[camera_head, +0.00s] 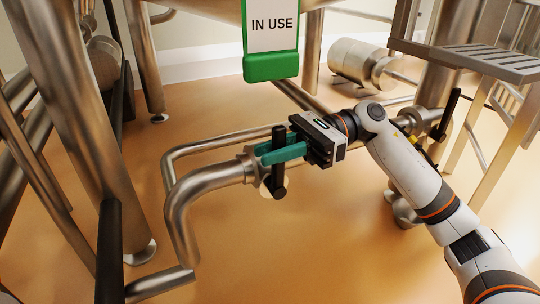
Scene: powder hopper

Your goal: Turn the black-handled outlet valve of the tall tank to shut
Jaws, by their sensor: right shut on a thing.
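The outlet valve's black handle (278,136) stands roughly upright in the middle of the head view, at the end of a bent steel pipe (212,178). My right gripper (268,154) reaches in from the right with its teal fingers shut on this handle. The handle's top shows above the fingers and its lower end below them; its middle is hidden. The valve body (249,166) is partly covered by the fingers. My left gripper is not in view.
A green-framed "IN USE" sign (271,66) hangs just above my gripper. Another black handle (450,112) stands on steel pipework at the right. Thick steel legs (80,120) and dark bars crowd the left. A metal step (490,62) is at upper right. Orange floor (330,240) lies open below.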

